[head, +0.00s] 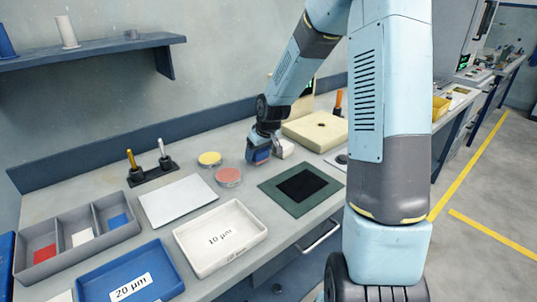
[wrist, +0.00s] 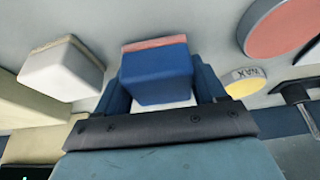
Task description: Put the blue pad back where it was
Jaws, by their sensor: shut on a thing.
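A blue pad (wrist: 156,80) with a pinkish-red layer along one face is between the fingers of my gripper (wrist: 162,88) in the wrist view. My gripper is shut on it. In the head view my gripper (head: 259,157) is low over the bench, between the pink-red dish and a white block (head: 284,149). The blue pad (head: 262,156) shows there only in small part. The white block also shows in the wrist view (wrist: 62,69), left of the pad and apart from it. I cannot tell whether the pad touches the bench.
A pink-red dish (head: 228,176) and a yellow dish (head: 210,159) stand left of my gripper. A dark green mat (head: 326,189) lies in front, a cream box (head: 315,132) behind right. A grey divided tray (head: 78,260), blue tray (head: 165,258) and white tray (head: 253,214) line the front.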

